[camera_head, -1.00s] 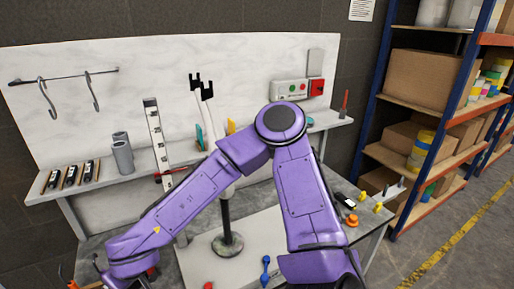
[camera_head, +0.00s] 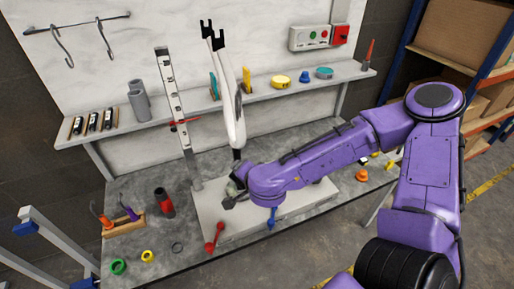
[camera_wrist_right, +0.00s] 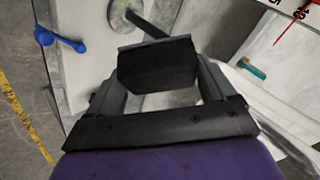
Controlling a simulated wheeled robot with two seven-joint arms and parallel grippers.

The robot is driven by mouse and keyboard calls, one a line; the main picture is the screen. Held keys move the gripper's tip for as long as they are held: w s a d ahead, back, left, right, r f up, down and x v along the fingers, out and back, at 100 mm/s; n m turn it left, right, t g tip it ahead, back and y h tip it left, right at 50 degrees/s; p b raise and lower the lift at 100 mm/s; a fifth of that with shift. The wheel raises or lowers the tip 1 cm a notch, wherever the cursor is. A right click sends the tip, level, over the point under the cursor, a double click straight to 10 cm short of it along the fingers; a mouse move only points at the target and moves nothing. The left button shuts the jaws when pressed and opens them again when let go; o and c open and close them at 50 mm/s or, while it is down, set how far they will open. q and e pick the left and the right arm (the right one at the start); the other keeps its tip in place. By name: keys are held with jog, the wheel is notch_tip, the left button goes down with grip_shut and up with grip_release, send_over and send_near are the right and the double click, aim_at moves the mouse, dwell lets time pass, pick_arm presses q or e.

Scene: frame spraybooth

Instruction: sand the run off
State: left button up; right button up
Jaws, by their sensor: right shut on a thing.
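A white fork-shaped frame part (camera_head: 234,115) with black prongs on top stands upright above the bench, in the middle of the head view. My right gripper (camera_head: 232,193) is low beside its lower end, and my wrist hides part of the stand below. In the right wrist view the right gripper (camera_wrist_right: 160,88) is shut on a dark sanding block (camera_wrist_right: 158,66). A stand base (camera_wrist_right: 125,14) shows beyond the block, and part of the white frame part (camera_wrist_right: 225,110) seems to show at the right. I cannot make out a run on the paint. My left gripper is not in view.
A graduated upright (camera_head: 175,115) stands just left of the frame part. Red (camera_head: 214,238) and blue (camera_head: 271,218) dumbbell-shaped pieces lie at the pale board's front. A holder (camera_head: 124,224), bottle (camera_head: 163,202) and rings (camera_head: 118,267) lie left. A shelf (camera_head: 200,112) runs behind.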

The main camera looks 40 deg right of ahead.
jog(key=r+m+h, duration=0.1)
jog(key=m+h, duration=0.1)
jog(key=d+r+m+t+h+p, duration=0.1)
jog(key=r+m+h, duration=0.1)
jog(key=m, duration=0.1)
jog(key=d+r+m+t+h+p, duration=0.1)
jog(key=m+h, duration=0.1)
jog(key=m, duration=0.1)
jog(key=shift+r, duration=0.15)
jog(key=r+m+t+h+p, duration=0.1)
jog(key=r+m+h, duration=0.1)
jog(key=r+m+t+h+p, duration=0.1)
jog(key=r, duration=0.1)
jog(key=shift+s+m+h, duration=0.4)
jog(key=shift+w+d, duration=0.25)
jog(key=shift+w, duration=0.3)
jog(key=shift+w+d+f, duration=0.1)
jog(key=shift+w+d, duration=0.1)
jog(key=shift+w, duration=0.55)
jog(key=shift+w+d+r, duration=0.1)
jog(key=shift+w+d, duration=0.05)
jog(key=shift+w, duration=0.65)
jog(key=shift+w+d+f, duration=0.1)
jog(key=shift+w+d, duration=0.1)
jog(key=shift+w, duration=0.55)
jog(key=shift+w+d+b, duration=0.2)
jog(key=shift+w+b, duration=0.25)
jog(key=shift+w, duration=0.4)
